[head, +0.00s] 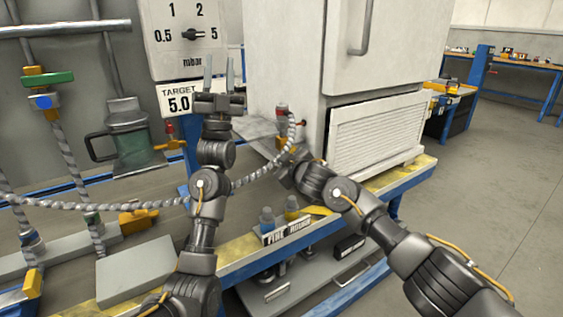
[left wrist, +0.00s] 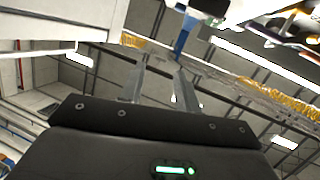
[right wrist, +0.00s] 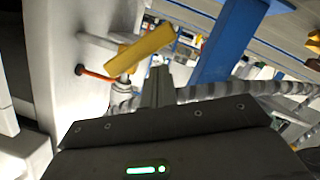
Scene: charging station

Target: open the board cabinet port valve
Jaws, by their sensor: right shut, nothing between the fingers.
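The cabinet port valve (head: 286,143), with a yellow lever, sits low on the side of the white cabinet (head: 283,50). In the right wrist view the yellow lever (right wrist: 146,47) lies slanted beside the cabinet wall, above a metal fitting. A braided grey hose (head: 258,174) runs to the valve area. My right gripper (head: 297,157) is shut and empty, close to the valve; its fingertips (right wrist: 160,72) show just right of the lever. Contact cannot be told. My left gripper (head: 218,73) is open and empty, fingers up, in front of the gauge board.
A red-topped fitting (head: 282,109) stands near the cabinet side. A green-handled valve (head: 48,79) is on the left pipe. A sign reading TARGET 5.0 (head: 179,98) hangs below the pressure dial (head: 185,35). Blue workbenches stand at the back right, with open floor before them.

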